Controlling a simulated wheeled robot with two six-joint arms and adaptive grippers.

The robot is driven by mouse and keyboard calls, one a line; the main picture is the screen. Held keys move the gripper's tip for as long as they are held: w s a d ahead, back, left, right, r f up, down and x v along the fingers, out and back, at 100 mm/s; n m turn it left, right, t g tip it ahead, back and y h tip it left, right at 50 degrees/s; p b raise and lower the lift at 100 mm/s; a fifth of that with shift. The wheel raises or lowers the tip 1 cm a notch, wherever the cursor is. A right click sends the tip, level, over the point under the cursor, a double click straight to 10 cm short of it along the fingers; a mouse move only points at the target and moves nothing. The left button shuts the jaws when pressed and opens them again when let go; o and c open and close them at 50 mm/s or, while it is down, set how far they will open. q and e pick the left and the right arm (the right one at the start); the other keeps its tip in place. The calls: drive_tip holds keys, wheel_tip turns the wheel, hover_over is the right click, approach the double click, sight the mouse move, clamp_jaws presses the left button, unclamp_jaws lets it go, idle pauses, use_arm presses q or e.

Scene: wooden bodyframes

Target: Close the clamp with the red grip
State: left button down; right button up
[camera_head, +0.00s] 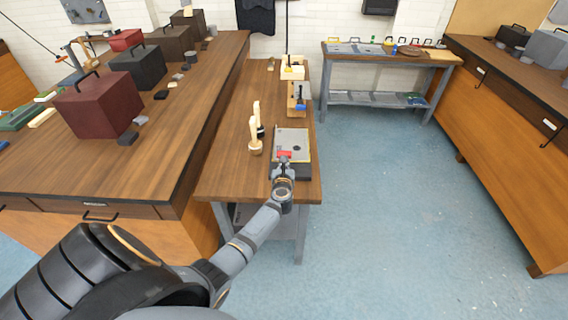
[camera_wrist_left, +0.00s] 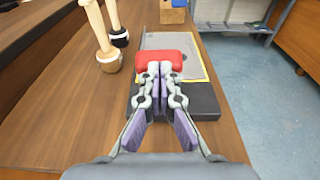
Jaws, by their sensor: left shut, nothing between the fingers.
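The red grip (camera_head: 284,154) of the clamp lies over the near part of a grey plate (camera_head: 292,139) on the narrow workbench. It also shows as a red block in the left wrist view (camera_wrist_left: 158,57). A black base (camera_wrist_left: 205,98) sits under the near end of the plate. My left gripper (camera_wrist_left: 160,70) is shut with nothing between its fingers. Its fingertips are at the near edge of the red grip; I cannot tell whether they touch it. The clamp's metal parts are mostly hidden behind the fingers. My right gripper is in neither view.
Two wooden mallets (camera_head: 255,137) stand head-down left of the plate. A wooden block with a blue tool (camera_head: 298,100) and a pale wooden box (camera_head: 292,70) stand farther back. A longer bench with toolboxes (camera_head: 97,103) is at the left. Open blue floor (camera_head: 400,200) lies right.

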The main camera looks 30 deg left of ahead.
use_arm(q)
drive_tip(key=shift+w+a+r, duration=0.3)
drive_tip(key=shift+w+r, duration=0.1)
drive_tip(key=shift+r, duration=0.05)
idle(0.3)
